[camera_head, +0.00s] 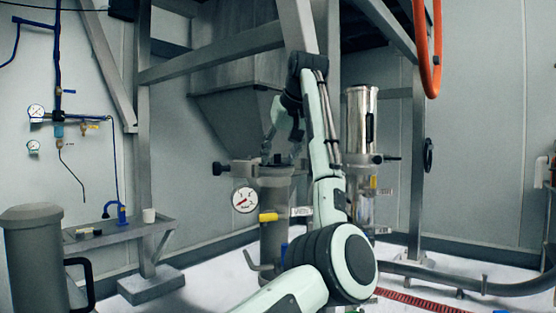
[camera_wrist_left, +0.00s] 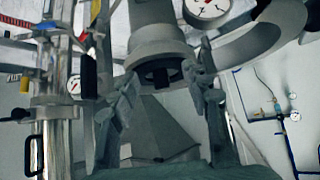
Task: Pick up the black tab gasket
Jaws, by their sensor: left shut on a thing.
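My left gripper (camera_head: 281,154) points down over the top of a grey upright cylinder (camera_head: 274,190) below the hopper. Its fingers are shut on a small dark piece, which I take as the black tab gasket (camera_wrist_left: 160,74). In the left wrist view, the gripper (camera_wrist_left: 158,84) has one finger on each side of that piece, at the round mouth of the cylinder (camera_wrist_left: 158,42). The outline of the gasket is dim, and I cannot tell whether it touches the cylinder. My right gripper is not in view.
A gauge (camera_head: 245,199) and a yellow-ended fitting (camera_head: 268,217) sit on the cylinder's side. A shiny metal canister (camera_head: 359,120) stands close on the right. Steel frame beams and the hopper (camera_head: 235,90) rise behind. A small shelf (camera_head: 120,234) is at the left.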

